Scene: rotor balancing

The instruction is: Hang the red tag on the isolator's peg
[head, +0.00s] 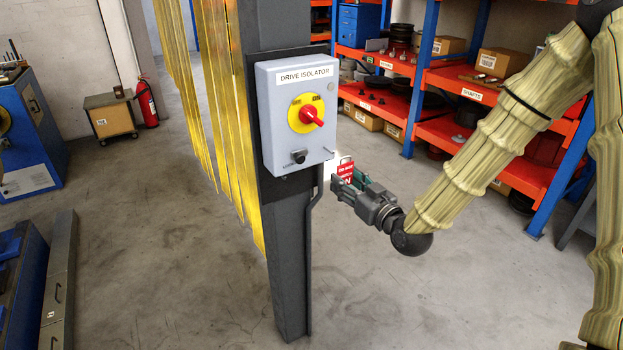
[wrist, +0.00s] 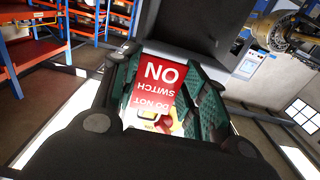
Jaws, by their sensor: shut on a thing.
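The grey isolator box (head: 290,115) is fixed to a dark post, with a red knob on a yellow disc (head: 305,113) on its front. My gripper (head: 352,182) is shut on the red tag (head: 345,168), just right of and slightly below the box.
The dark post (head: 288,260) with a conduit runs down to the floor below the box. Yellow strip curtains (head: 215,90) hang left of it. Orange shelves (head: 460,85) with boxes stand behind my arm. The floor right of the post is clear.

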